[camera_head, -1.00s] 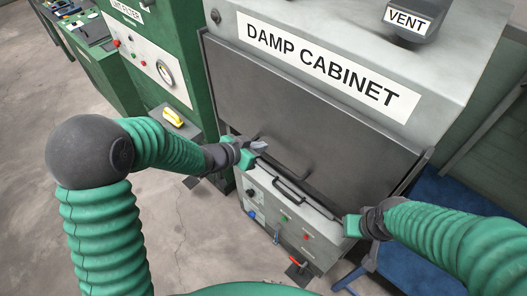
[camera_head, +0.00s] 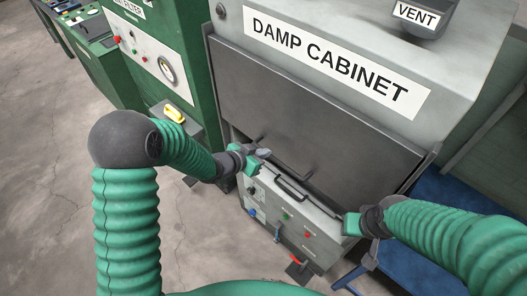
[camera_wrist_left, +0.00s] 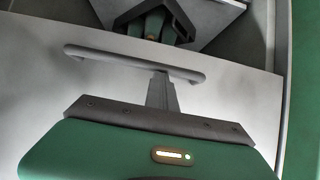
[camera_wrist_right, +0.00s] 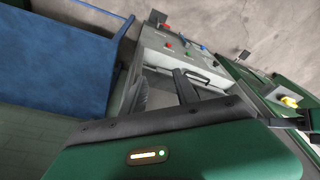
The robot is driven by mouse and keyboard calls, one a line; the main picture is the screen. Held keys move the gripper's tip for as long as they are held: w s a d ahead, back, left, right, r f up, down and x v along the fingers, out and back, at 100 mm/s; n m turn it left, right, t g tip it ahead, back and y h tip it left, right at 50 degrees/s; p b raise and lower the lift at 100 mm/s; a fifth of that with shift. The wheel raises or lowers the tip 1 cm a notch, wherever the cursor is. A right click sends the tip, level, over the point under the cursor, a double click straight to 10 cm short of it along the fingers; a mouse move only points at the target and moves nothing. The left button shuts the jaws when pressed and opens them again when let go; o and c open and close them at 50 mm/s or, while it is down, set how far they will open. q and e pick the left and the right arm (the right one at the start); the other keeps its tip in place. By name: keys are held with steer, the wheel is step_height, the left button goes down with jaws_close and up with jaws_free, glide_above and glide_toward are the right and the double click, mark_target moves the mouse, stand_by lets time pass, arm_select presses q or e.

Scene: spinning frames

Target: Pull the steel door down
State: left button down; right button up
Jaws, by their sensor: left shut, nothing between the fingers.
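The steel door (camera_head: 310,120) is a dark grey panel across the cabinet front below the "DAMP CABINET" label. A bar handle (camera_head: 285,163) sits near its lower edge. My left gripper (camera_head: 264,153) is shut and empty at the left end of that handle. In the left wrist view its fingers (camera_wrist_left: 160,92) point at a light grey bar (camera_wrist_left: 135,60); I cannot tell whether they touch. My right gripper (camera_head: 347,225) is low at the right front of the cabinet, apart from the door.
A lower front panel with a black pull handle (camera_head: 291,190), knobs and a red lever (camera_head: 297,260) is under the door. A blue cart (camera_head: 440,205) stands right. The floor at left is clear.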

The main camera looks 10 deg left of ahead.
arm_select(q)
step_height(320, 180, down, 34)
steer(key=b, duration=2.4)
steer(key=shift+a+f+b, duration=0.15)
steer(key=shift+b, duration=0.15)
